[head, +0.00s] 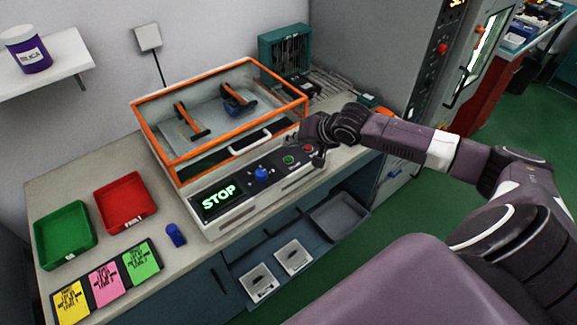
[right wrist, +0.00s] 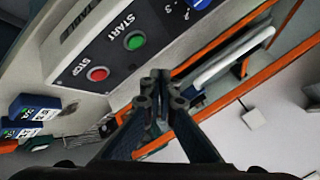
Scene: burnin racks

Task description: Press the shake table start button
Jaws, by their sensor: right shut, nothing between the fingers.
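The shake table (head: 215,222) stands on the bench under an orange-framed clear cover. Its front panel has a lit display (head: 218,197) reading STOP, a blue knob (head: 261,174), a green button (head: 288,160) and a red button (head: 308,149). In the right wrist view the green button (right wrist: 135,41) is labelled START and the red button (right wrist: 97,73) STOP. My right gripper (head: 319,160) is shut and empty at the panel's right end, near the red button. Its closed fingertips (right wrist: 160,84) appear apart from both buttons. My left gripper is out of view.
Green (head: 64,234) and red (head: 125,202) trays, a blue object (head: 176,235) and coloured cards (head: 106,281) lie left on the bench. A cover handle (head: 250,143) sticks out above the panel. A tall rack (head: 437,70) stands right. A grey bin (head: 340,215) sits below.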

